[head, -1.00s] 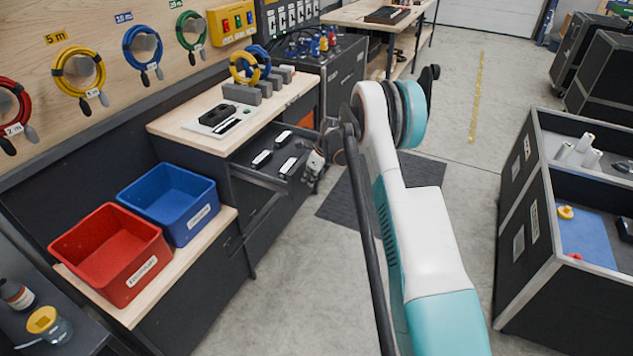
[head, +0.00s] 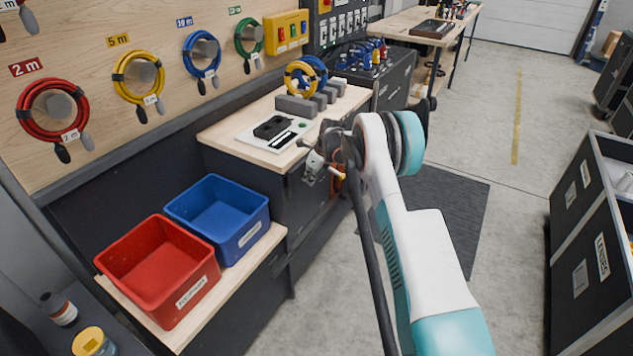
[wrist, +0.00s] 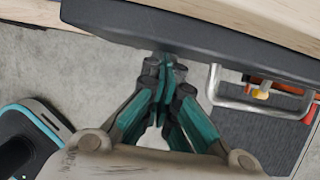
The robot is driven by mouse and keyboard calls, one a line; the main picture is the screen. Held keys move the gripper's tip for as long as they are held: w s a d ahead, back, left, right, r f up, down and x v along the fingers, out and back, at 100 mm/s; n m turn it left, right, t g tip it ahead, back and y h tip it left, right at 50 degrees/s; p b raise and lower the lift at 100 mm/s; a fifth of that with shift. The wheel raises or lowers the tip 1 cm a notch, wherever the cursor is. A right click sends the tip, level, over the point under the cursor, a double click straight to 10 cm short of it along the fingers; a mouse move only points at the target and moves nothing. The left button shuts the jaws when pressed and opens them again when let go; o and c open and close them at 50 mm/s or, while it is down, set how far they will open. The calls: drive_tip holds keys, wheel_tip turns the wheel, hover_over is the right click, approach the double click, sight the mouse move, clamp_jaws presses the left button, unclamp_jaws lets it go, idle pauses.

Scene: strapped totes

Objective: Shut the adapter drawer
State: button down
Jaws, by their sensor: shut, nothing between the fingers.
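The adapter drawer is in the dark cabinet under the wooden worktop. Its dark front (wrist: 200,38) runs across the top of the wrist view, close beside the worktop edge. A metal bar handle (wrist: 258,106) sticks out to the right in that view. My gripper (head: 316,168) is at the cabinet front in the head view. In the wrist view its teal-sided fingers (wrist: 166,62) are together and empty, with the tips at the dark front. No drawer interior or adapters show now. My arm hides part of the front, and I cannot tell whether a small gap remains.
A red bin (head: 165,270) and a blue bin (head: 220,220) stand on the lower ledge at left. The worktop (head: 232,132) holds a black item and cable coils on grey blocks. A dark case (head: 600,250) stands at right. Grey floor lies between.

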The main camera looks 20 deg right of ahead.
drive_tip(key=shift+w+a+r, duration=0.1)
drive_tip(key=shift+w+a, duration=0.6)
drive_tip(key=shift+w, duration=0.25)
